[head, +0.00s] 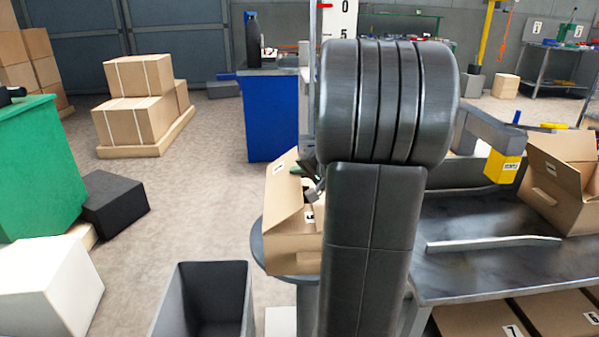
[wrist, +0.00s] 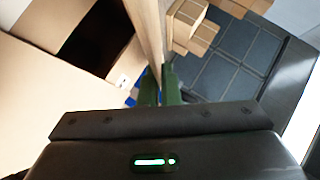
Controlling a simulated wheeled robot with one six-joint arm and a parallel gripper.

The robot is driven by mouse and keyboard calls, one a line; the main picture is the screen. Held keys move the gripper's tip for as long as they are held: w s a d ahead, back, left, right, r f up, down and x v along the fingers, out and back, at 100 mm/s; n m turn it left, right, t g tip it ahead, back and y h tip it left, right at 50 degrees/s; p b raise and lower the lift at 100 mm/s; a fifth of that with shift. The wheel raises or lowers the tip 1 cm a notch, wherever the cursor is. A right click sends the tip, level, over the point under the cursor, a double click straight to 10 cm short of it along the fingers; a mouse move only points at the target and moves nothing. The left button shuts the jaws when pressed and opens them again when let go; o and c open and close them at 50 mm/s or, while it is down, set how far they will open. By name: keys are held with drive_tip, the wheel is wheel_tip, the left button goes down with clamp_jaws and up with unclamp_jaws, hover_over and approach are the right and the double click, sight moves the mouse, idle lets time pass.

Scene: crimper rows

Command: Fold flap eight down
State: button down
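An open cardboard box (head: 290,245) stands on a round grey table, partly hidden behind my arm in the head view. Its left flap (head: 283,190) stands up and bears a white label too small to read. A second label shows near its front; I cannot tell which flap is eight. My gripper (wrist: 160,85) shows two green fingers in the wrist view, close on either side of an upright cardboard flap (wrist: 150,30) seen edge-on. The fingers seem to touch it. The box's dark inside shows left of it. In the head view my gripper is mostly hidden.
A dark bin (head: 215,290) stands on the floor in front. A blue cabinet (head: 272,115) stands behind.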

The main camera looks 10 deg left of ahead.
drive_tip(key=f+b, duration=0.1)
drive_tip(key=d+f+b, duration=0.1)
drive_tip(key=f+b, duration=0.1)
drive_tip(key=b, duration=0.1)
drive_tip(key=shift+w+d, duration=0.15)
drive_tip(key=shift+d, duration=0.15)
drive_tip(key=c, duration=1.6)
unclamp_jaws()
drive_tip(key=shift+c, duration=0.2)
drive_tip(key=shift+r, duration=0.15)
drive_tip(key=p+v, duration=0.2)
drive_tip(key=v, duration=1.1)
drive_tip(key=shift+s+d+r+p, duration=0.1)
drive_tip(key=shift+s+d+p, duration=0.15)
drive_tip(key=shift+d+p, duration=0.1)
drive_tip(key=shift+a, duration=0.1)
